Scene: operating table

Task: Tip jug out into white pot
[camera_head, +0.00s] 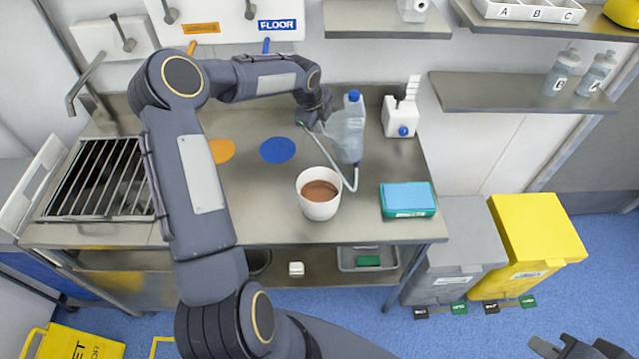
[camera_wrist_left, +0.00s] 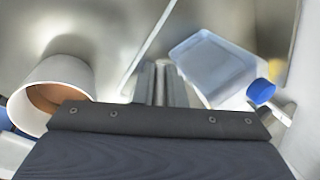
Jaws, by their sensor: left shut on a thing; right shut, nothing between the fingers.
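The jug (camera_head: 346,133), translucent pale blue with a blue cap, is near the back of the steel table, cap up; I cannot tell if its base touches the table. It also shows in the left wrist view (camera_wrist_left: 212,68). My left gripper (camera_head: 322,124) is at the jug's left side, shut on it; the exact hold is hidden. In the wrist view, its fingers (camera_wrist_left: 160,84) are beside the jug. The white pot (camera_head: 318,208) stands in front of the jug with brown contents; it also shows in the wrist view (camera_wrist_left: 70,72). My right gripper (camera_head: 568,349) is shut and empty at bottom right.
A thin pale tube (camera_head: 333,166) bends between gripper, pot and jug. A teal-topped box (camera_head: 408,199) lies right of the pot. A white container with a blue knob (camera_head: 398,112) stands behind it. Blue (camera_head: 277,150) and orange (camera_head: 221,150) discs lie left.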

